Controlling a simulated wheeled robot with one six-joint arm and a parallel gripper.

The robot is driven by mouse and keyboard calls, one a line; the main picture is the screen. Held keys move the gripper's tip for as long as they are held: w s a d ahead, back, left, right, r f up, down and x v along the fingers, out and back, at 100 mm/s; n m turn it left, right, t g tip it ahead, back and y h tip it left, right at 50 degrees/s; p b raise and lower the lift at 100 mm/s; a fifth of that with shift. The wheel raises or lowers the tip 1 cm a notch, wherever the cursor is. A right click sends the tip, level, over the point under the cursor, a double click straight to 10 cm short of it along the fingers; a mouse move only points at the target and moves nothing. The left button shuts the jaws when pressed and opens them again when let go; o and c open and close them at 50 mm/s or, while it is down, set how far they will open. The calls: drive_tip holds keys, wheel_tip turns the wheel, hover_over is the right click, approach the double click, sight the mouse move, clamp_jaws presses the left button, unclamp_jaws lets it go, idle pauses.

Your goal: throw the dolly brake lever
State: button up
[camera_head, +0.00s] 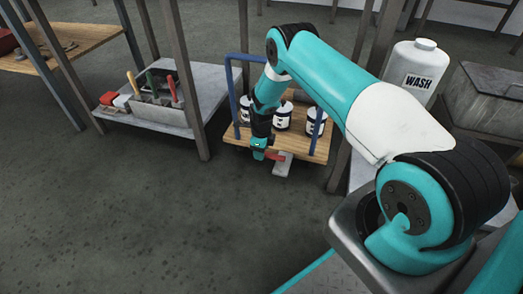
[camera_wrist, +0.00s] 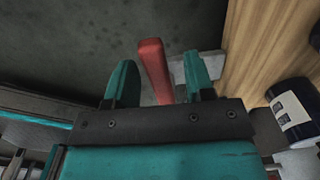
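The dolly (camera_head: 238,131) has a wooden deck and a blue tube frame, and carries several white and dark cans. Its red brake lever (camera_wrist: 154,70) sticks out past the deck edge in the wrist view, between my two fingers. In the head view the lever (camera_head: 275,157) shows just right of my gripper tip. My gripper (camera_wrist: 158,85) is open, with a teal finger on each side of the lever and visible gaps. A grey plate or bracket (camera_head: 284,170) lies by the lever. Whether the fingers touch the lever is not clear.
A grey low shelf (camera_head: 205,80) with a tool caddy (camera_head: 160,110) stands left of the dolly. A white WASH jug (camera_head: 411,70) and a grey bin (camera_head: 480,100) stand at right. A labelled can (camera_wrist: 291,108) is close right of my gripper. The floor in front is clear.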

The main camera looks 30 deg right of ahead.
wheel_tip(320, 180, up, 17)
drive_tip(key=p, duration=0.7)
drive_tip(key=shift+r, duration=0.2)
drive_tip(key=shift+a+r, duration=0.1)
drive_tip(key=s+a+r+n+y, duration=0.1)
drive_tip(key=s+a+r+n, duration=0.3)
drive_tip(key=a+r+n, duration=0.55)
drive_tip(key=s+a+r+n+y, duration=0.1)
drive_tip(key=s+a+r+n, duration=0.4)
drive_tip(key=r, duration=0.8)
drive_tip(key=s+a+r+n+y, duration=0.1)
drive_tip(key=s+a+r+n, duration=0.25)
drive_tip(key=s+n, duration=0.4)
drive_tip(key=s+a+r+n+p, duration=0.1)
drive_tip(key=s+a+r+n, duration=0.1)
drive_tip(key=s+r+n, duration=0.45)
drive_tip(key=s+a+r+n+y, duration=0.1)
drive_tip(key=s+a+r+n, duration=0.2)
drive_tip(key=s+n, duration=0.6)
wheel_tip(320, 180, up, 36)
drive_tip(key=s+m+p, duration=0.1)
drive_tip(key=m+p, duration=0.1)
drive_tip(key=p, duration=3.5)
drive_tip(key=shift+r, duration=0.25)
